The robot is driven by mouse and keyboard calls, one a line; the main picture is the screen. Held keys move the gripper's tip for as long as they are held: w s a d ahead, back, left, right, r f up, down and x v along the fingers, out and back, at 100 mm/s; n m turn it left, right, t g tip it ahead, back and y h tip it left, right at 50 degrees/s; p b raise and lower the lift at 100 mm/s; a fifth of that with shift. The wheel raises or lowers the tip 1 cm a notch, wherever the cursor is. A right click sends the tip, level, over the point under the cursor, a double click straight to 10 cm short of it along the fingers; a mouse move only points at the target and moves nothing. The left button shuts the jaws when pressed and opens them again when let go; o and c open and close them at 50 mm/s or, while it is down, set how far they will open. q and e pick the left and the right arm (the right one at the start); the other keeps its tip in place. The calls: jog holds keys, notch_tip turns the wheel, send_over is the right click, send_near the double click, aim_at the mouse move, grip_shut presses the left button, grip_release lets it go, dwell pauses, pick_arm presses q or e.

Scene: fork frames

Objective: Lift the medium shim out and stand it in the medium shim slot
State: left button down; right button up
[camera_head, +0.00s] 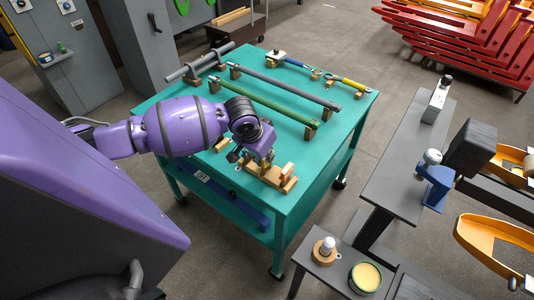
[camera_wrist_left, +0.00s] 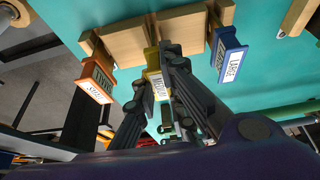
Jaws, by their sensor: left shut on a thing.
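The medium shim is yellow with a white label and shows in the left wrist view (camera_wrist_left: 152,84), between the fingers of my left gripper (camera_wrist_left: 161,74). The gripper is shut on it, and the fingers hide part of it. The shim is at the edge of a wooden block (camera_wrist_left: 125,45); I cannot tell whether it is seated in it or clear of it. The block also shows in the head view (camera_head: 269,180), on the teal table, with my left gripper (camera_head: 249,162) low over it. My right gripper is not in view.
An orange shim (camera_wrist_left: 97,82) and a blue shim labelled large (camera_wrist_left: 229,55) stand on either side of the medium one. A green bar (camera_head: 272,106) and a grey bar lie behind on the teal table (camera_head: 300,205). A grey bench (camera_head: 405,150) stands at right.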

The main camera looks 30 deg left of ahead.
pick_arm(q)
jog(key=shift+f, duration=0.35)
jog(key=c, duration=1.7)
grip_release()
jog(key=shift+c, duration=0.2)
jog(key=v, duration=1.2)
